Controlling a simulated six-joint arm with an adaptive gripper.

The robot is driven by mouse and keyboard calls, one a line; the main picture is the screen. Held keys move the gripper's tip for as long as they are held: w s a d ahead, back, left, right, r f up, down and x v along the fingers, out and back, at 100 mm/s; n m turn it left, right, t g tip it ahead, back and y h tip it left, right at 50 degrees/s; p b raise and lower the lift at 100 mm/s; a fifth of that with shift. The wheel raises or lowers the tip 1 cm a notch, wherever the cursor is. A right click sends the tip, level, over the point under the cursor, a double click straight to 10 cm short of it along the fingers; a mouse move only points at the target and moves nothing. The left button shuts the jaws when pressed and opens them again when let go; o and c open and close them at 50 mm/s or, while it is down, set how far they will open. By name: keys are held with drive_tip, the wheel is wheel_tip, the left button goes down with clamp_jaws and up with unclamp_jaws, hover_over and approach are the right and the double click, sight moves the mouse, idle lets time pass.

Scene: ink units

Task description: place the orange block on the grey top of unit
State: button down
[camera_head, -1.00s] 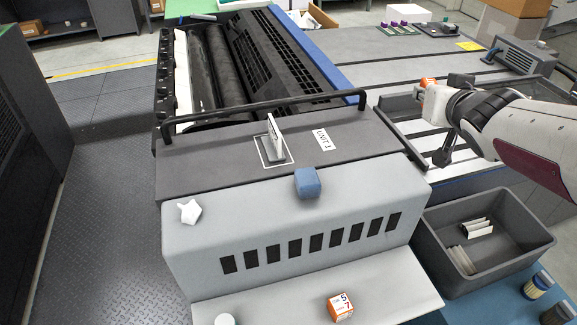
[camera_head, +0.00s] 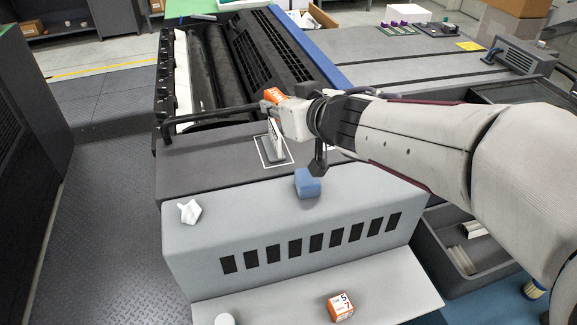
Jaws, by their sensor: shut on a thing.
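My gripper (camera_head: 268,108) is shut on an orange block (camera_head: 274,94). It appears over the back part of the unit's grey top (camera_head: 205,168), near the black rail; its height above the top is hard to judge. The fingers are only partly visible. The grey top carries a white outlined square with an upright white-faced plate (camera_head: 273,143) in it, just below the gripper in the picture. My arm hides the unit's label and much of the right side of the top. A second orange block (camera_head: 341,306), white-faced with numbers, sits on the front ledge.
A blue block (camera_head: 308,183) and a crumpled white piece (camera_head: 189,211) lie on the light grey housing (camera_head: 240,225). A white round item (camera_head: 225,320) stands on the ledge. The black rail (camera_head: 205,115) crosses behind the top. A dark bin (camera_head: 450,262) stands at right, partly hidden.

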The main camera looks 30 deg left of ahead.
drive_tip(key=s+a+f+n+g+y, duration=0.1)
drive_tip(key=s+a+n+g, duration=0.1)
drive_tip(key=s+a, duration=0.45)
hover_over(243, 184)
drive_tip(key=shift+f, duration=2.7)
drive_tip(key=shift+a+f, duration=0.1)
drive_tip(key=shift+f, duration=3.05)
drive_tip(key=shift+f, duration=1.85)
drive_tip(key=shift+f, duration=0.15)
